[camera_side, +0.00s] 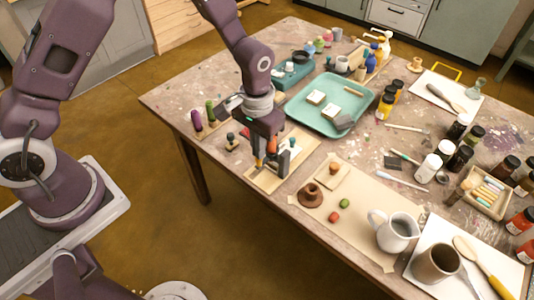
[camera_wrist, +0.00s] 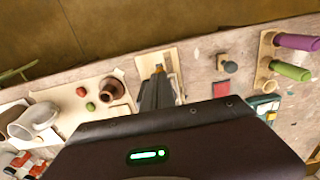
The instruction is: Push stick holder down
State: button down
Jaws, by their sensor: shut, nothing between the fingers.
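A brown flared holder (camera_side: 311,195) stands near the table's front edge in the side view. It also shows in the wrist view, left of my fingers (camera_wrist: 113,91). I cannot tell for sure whether this is the stick holder. My gripper (camera_side: 283,171) is shut and empty, pointing down over a pale wooden board (camera_side: 263,184) to the left of the brown holder. In the wrist view my shut fingers (camera_wrist: 157,80) cover part of that board. A small orange piece (camera_side: 258,163) shows beside the fingers; its lower part is hard to make out.
A white jug (camera_side: 394,232) and a mug (camera_side: 437,262) stand farther right. A teal tray (camera_side: 330,124) lies behind. Dark-knobbed stamps (camera_side: 232,141) and purple and green handles (camera_side: 197,119) stand left.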

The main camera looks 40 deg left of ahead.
jog(key=shift+f, duration=0.55)
jog(key=shift+r, duration=3.5)
jog(key=s+a+r+t, duration=0.1)
jog(key=s+r, duration=0.1)
jog(key=r, duration=0.3)
jog(key=s+a+r+t, duration=0.1)
jog(key=s+a+r, duration=0.1)
jog(key=r, duration=0.4)
jog(key=s+a+r+t, duration=0.1)
jog(key=s+r, duration=0.3)
jog(key=s, duration=0.4)
jog(key=s+a+r+t, duration=0.2)
jog(key=s+r, duration=0.3)
jog(key=s, duration=0.4)
jog(key=shift+s+a+r+t, duration=0.3)
jog(key=shift+a, duration=0.4)
